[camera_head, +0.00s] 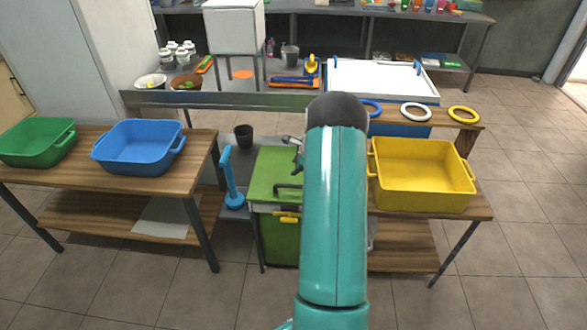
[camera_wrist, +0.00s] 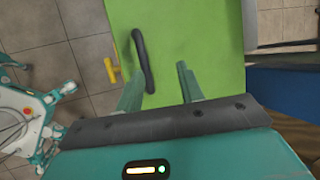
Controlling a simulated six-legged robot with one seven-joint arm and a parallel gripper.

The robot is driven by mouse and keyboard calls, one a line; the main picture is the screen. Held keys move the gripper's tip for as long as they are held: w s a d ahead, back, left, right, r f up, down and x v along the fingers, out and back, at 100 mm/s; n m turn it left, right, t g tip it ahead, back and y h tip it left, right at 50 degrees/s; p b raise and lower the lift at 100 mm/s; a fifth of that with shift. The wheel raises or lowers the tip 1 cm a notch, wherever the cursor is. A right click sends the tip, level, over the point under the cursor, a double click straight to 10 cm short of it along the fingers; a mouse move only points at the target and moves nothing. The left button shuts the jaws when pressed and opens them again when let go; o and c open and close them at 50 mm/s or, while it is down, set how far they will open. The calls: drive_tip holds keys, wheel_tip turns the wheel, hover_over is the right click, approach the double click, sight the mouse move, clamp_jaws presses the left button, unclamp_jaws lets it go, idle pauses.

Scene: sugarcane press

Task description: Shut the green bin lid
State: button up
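The green bin (camera_head: 281,240) stands in the gap between two wooden tables, partly hidden behind my teal arm. Its green lid (camera_head: 268,172) faces up and has a dark bar handle (camera_head: 287,186) near the front edge. A yellow handle (camera_head: 287,215) is on the bin's front. In the wrist view the lid (camera_wrist: 205,35) fills the upper middle, with the dark handle (camera_wrist: 144,62) at its left side. Whether the lid is fully down I cannot tell.
A yellow tub (camera_head: 425,190) stands on the right table. A blue tub (camera_head: 138,160) and a green tub (camera_head: 38,155) stand on the left table. A blue upright tool (camera_head: 230,180) and a dark cup (camera_head: 244,135) are left of the bin. The floor in front is clear.

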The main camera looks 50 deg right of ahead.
drive_tip(key=v, duration=1.1)
drive_tip(key=shift+r, duration=0.25)
drive_tip(key=shift+s+a, duration=0.1)
drive_tip(key=shift+s, duration=0.05)
drive_tip(key=shift+c, duration=0.2)
